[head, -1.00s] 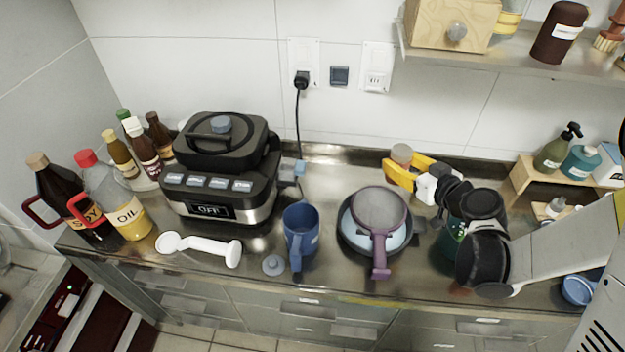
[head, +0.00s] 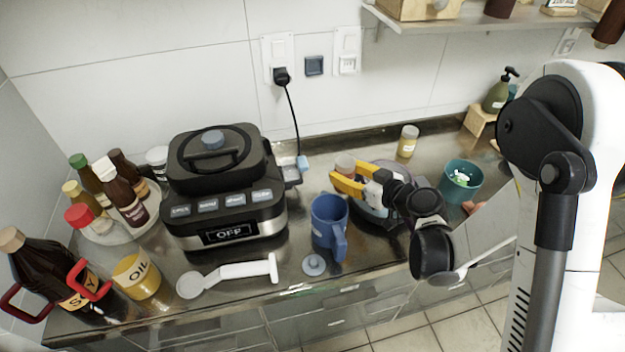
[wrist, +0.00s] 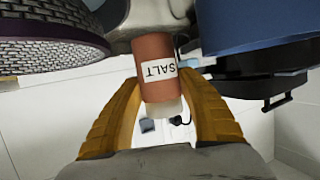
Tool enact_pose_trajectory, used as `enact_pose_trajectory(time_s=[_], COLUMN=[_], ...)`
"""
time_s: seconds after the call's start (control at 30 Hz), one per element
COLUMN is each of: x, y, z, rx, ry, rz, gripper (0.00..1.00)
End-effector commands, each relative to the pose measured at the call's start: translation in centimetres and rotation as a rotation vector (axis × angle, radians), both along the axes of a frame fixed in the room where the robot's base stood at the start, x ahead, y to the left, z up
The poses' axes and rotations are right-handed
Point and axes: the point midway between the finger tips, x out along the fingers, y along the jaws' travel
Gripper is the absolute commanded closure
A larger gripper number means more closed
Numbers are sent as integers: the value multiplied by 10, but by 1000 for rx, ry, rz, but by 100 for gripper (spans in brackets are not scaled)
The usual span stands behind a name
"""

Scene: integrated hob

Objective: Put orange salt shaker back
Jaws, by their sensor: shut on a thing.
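The orange salt shaker (wrist: 158,70) is between the two yellow fingers of my gripper (wrist: 165,105), its SALT label showing upside down in the wrist view. My gripper is shut on it. In the head view, the shaker's top part (head: 344,164) shows just above the yellow fingers of my gripper (head: 352,184), behind the blue mug and right of the black cooker. The fingers hide its lower part there, so I cannot tell its height above the counter.
The blue mug (head: 328,230) stands close in front of my gripper. The black cooker (head: 222,190) is to the left. A round tray (head: 108,236) with several bottles is at far left. A pale-lidded jar (head: 408,141) and teal container (head: 461,182) are to the right.

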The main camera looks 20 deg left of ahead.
Motion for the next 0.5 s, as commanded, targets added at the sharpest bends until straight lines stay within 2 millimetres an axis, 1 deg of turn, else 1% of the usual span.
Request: enact_pose_trajectory(time_s=[0.27, 0.37, 0.43, 0.5], x=[1, 8, 16, 27], y=[2, 12, 24, 38], z=[0, -6, -13, -25], rx=[0, 0, 0, 0], ry=[0, 1, 0, 0], rz=[0, 2, 3, 3], gripper=[88, 88, 88, 88])
